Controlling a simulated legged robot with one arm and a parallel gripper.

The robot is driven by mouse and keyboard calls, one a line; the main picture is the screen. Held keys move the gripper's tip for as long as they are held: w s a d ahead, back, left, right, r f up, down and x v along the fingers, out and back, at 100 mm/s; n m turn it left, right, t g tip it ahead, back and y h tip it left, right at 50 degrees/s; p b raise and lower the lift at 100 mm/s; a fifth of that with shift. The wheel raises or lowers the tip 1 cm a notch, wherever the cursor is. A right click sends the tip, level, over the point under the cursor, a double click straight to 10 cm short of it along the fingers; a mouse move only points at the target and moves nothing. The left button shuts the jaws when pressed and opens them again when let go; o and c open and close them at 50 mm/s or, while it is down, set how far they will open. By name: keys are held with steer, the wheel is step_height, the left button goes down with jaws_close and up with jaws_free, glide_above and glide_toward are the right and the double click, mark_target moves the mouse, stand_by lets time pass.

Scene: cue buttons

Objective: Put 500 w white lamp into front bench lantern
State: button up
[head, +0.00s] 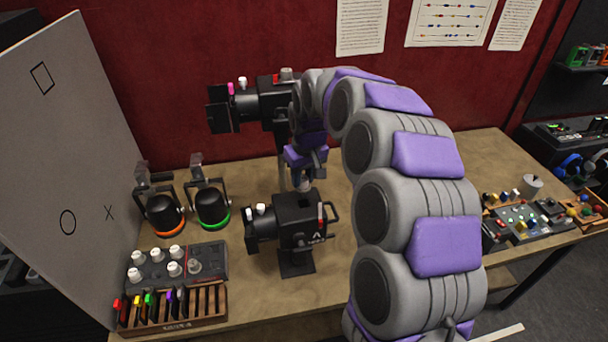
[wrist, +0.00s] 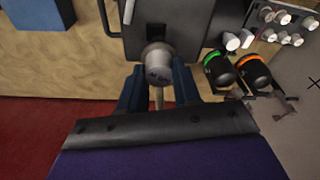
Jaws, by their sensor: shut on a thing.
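The front bench lantern (head: 298,222) is a black box-shaped lantern on a foot in the middle of the bench. Its back side shows at the top of the wrist view (wrist: 185,15). My gripper (head: 304,182) is behind the lantern. In the wrist view my gripper (wrist: 158,88) has its two blue fingers closed on a white lamp (wrist: 158,72).
A second black lantern (head: 262,103) stands on a pole behind. Two black lamps with orange (head: 165,214) and green (head: 212,207) rims stand at left. A tray (head: 215,258) holds several white lamps, with a wooden rack (head: 215,305) of coloured pieces before it. A control panel (head: 520,220) is at right.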

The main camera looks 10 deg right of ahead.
steer(key=shift+a, duration=1)
steer(key=shift+d, duration=1.15)
steer(key=shift+a, duration=0.15)
steer(key=shift+d, duration=0.5)
steer(key=shift+a+f, duration=0.1)
steer(key=shift+f, duration=0.05)
steer(key=shift+a+f, duration=0.2)
steer(key=shift+f, duration=0.25)
steer(key=shift+d+f, duration=0.1)
steer(key=shift+f, duration=0.1)
